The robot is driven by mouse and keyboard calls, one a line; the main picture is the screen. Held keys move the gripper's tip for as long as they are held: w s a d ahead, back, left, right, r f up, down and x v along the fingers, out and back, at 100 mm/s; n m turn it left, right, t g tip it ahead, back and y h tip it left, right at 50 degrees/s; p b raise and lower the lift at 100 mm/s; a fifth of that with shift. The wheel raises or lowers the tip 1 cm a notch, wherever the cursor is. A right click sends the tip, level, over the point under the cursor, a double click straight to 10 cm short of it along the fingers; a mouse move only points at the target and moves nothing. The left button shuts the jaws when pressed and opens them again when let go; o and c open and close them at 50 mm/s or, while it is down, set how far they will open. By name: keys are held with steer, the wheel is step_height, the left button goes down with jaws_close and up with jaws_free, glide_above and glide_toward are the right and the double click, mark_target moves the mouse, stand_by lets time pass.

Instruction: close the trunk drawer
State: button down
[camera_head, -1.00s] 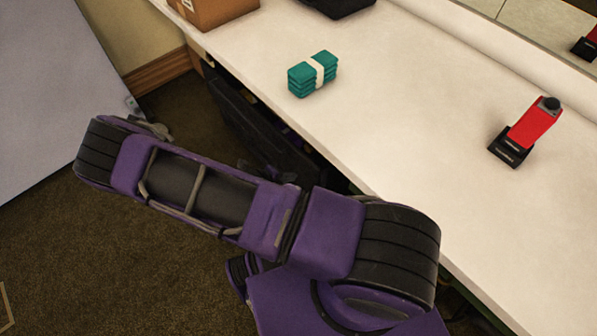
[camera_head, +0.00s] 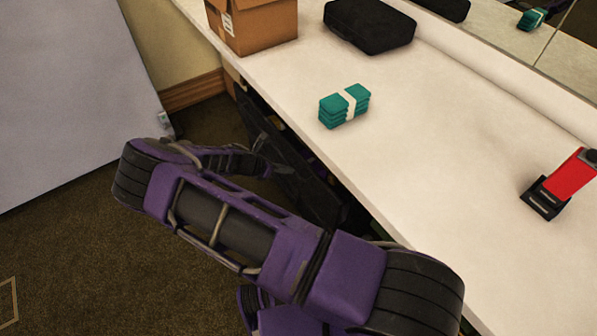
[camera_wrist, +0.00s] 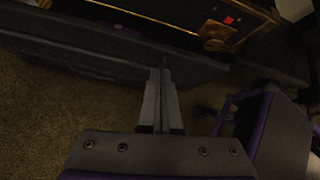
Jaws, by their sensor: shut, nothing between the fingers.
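The trunk (camera_head: 285,150) is a dark case under the counter, partly hidden by my arm and the counter edge in the head view. In the wrist view, its upper part (camera_wrist: 252,14) shows gold trim, a round brass fitting and a small red mark. The drawer (camera_wrist: 95,62) is a long dark panel standing out below and in front of that part, with a dark gap behind it. My gripper (camera_wrist: 163,72) is shut and empty, its tips overlapping the drawer's front in the picture. Whether they touch it I cannot tell. The gripper is hidden in the head view.
The white counter (camera_head: 440,150) runs above the trunk. On it are a cardboard box (camera_head: 262,25), a black case (camera_head: 370,25), a banded teal stack (camera_head: 345,105) and a red-and-black object (camera_head: 562,182). A pale panel (camera_head: 65,100) stands left; brown carpet (camera_head: 70,250) is clear.

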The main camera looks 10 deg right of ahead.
mark_target(306, 169)
steer(key=w+d+f, duration=0.1)
steer(key=f, duration=0.1)
steer(key=w+d+f+m+b, duration=0.1)
steer(key=w+d+f, duration=0.1)
steer(key=f, duration=0.1)
steer(key=w+d+f+m, duration=0.1)
steer(key=w+d+f, duration=0.1)
steer(key=shift+f+b, duration=0.15)
steer(key=shift+b, duration=0.25)
steer(key=shift+d, duration=0.1)
